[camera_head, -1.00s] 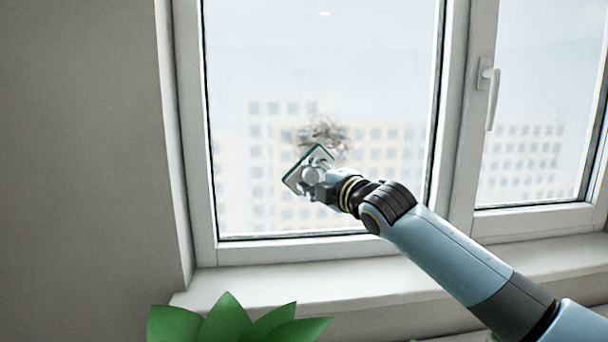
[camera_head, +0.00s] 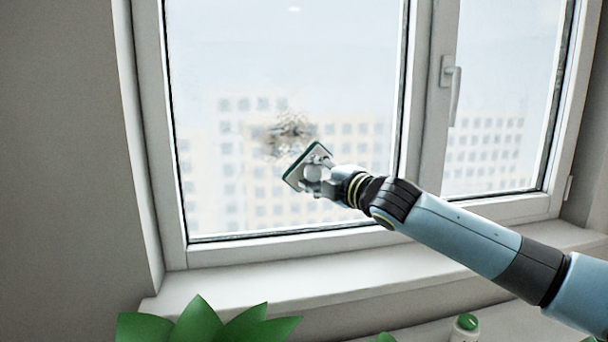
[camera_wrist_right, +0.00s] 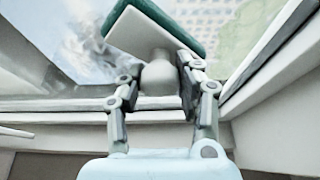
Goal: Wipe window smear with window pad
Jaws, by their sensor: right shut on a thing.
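The window smear (camera_head: 288,134) is a dark, blotchy patch on the left window pane; it also shows, blurred, at the upper left of the right wrist view (camera_wrist_right: 85,48). The window pad (camera_head: 307,163) is a flat plate with a dark green edge and a pale knob. In the head view it overlaps the lower right of the smear. My right gripper (camera_head: 322,178) is shut on the pad's knob (camera_wrist_right: 158,76), one finger on each side. I cannot tell whether the pad touches the glass. My left gripper is not in view.
The window frame (camera_head: 420,110) divides the two panes, and a handle (camera_head: 452,90) sits on the right one. The sill (camera_head: 240,283) below is bare. A green plant (camera_head: 200,322) and a green-capped bottle (camera_head: 466,326) stand in front of it.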

